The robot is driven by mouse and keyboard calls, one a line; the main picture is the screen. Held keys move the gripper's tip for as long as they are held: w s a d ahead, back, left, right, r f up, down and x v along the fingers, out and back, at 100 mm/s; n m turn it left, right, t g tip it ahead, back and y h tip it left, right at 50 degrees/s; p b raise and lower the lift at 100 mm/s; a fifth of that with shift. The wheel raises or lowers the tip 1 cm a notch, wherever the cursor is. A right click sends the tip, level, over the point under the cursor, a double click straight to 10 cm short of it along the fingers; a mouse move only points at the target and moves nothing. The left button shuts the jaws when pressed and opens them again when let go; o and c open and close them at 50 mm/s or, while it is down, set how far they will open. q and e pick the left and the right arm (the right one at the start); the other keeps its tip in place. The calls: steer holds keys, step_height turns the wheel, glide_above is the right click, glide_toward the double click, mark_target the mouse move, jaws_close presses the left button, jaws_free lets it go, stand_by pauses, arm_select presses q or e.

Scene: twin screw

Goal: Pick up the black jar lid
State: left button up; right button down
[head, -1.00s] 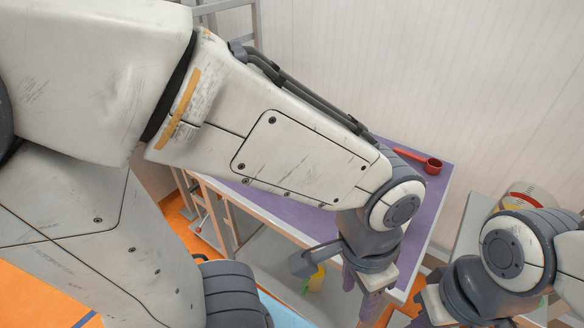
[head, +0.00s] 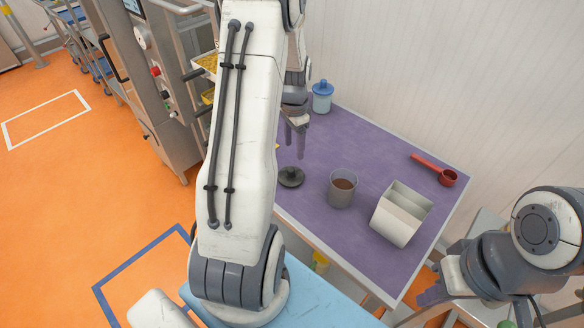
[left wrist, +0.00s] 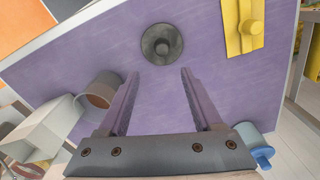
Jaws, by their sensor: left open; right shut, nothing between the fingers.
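The black jar lid (head: 291,177) lies on the purple table top, a round dark disc with a knob in its middle. It also shows in the left wrist view (left wrist: 162,44), ahead of the fingertips and roughly between their lines. My left gripper (head: 300,150) is above the table, behind the lid in the head view. In the left wrist view its two fingers (left wrist: 158,78) are apart with nothing between them. My right gripper (head: 437,277) is at the lower right, off the table's right side, and its fingers are partly hidden.
A glass jar with brown contents (head: 342,188) stands right of the lid, with a grey-white bin (head: 402,213) beyond it. A red scoop (head: 435,170) and a blue-lidded jar (head: 322,97) are farther back. A yellow item (left wrist: 243,26) lies near the lid in the left wrist view.

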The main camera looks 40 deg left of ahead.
arm_select(q)
steer(key=p, duration=0.1)
glide_above(290, 169)
steer(key=f, duration=0.5)
steer(key=shift+w+a+f, duration=0.1)
steer(key=shift+a+f, duration=0.05)
steer(key=shift+a, duration=0.15)
steer(key=f+p, duration=0.2)
steer(key=f, duration=0.1)
steer(key=f+p, duration=0.1)
steer(key=shift+s+d+f, duration=0.15)
steer(key=shift+s+d, duration=0.05)
steer(key=shift+d, duration=0.2)
steer(key=shift+f, duration=0.65)
jaws_close()
